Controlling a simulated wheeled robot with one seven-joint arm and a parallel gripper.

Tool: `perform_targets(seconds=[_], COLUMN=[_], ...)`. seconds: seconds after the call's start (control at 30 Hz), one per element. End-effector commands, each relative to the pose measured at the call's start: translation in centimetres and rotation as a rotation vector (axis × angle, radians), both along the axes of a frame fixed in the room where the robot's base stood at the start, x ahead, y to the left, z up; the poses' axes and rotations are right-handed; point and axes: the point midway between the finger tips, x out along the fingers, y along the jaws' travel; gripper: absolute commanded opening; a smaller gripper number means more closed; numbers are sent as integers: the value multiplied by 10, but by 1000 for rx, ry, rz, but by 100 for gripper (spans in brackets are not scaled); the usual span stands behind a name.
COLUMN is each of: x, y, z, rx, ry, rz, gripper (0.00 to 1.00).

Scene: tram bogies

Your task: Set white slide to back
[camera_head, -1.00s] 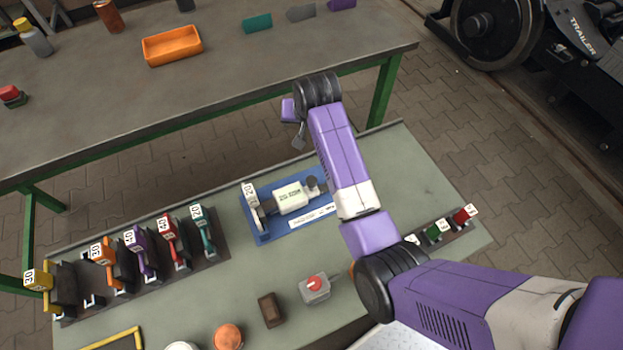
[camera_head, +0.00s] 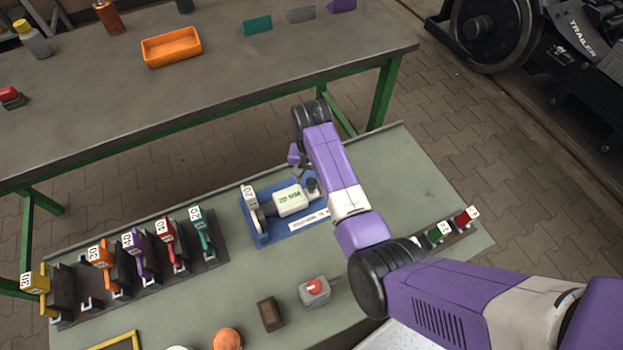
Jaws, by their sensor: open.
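The white slide (camera_head: 291,199) is a light block with dark print on top. It sits mid-length on a blue fixture (camera_head: 259,238) on the near table. A white plate marked 20 (camera_head: 249,198) stands at the fixture's left end, and a dark round knob (camera_head: 311,186) is at the slide's right. My gripper (camera_head: 299,165) is just beyond the fixture in the picture, above its far side and apart from the slide. It is open and empty; my arm hides part of it and the fixture's right end.
A rack of coloured numbered clamps (camera_head: 137,262) stands at left. A grey box with a red button (camera_head: 314,290), a brown block (camera_head: 270,313) and an orange round thing (camera_head: 227,340) are in front. Red (camera_head: 466,216) and green (camera_head: 438,232) pieces are at right. The far table (camera_head: 250,75) stands behind.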

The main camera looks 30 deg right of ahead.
Motion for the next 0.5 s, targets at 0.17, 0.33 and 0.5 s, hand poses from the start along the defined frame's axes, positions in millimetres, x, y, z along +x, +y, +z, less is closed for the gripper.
perform_targets(seconds=[0.17,0.33,0.5], x=[0,0,0], y=[0,0,0], z=[-7,-7,-7], rx=[-1,-1,-1], ry=[-1,-1,-1], rz=[0,0,0], gripper=[52,52,25])
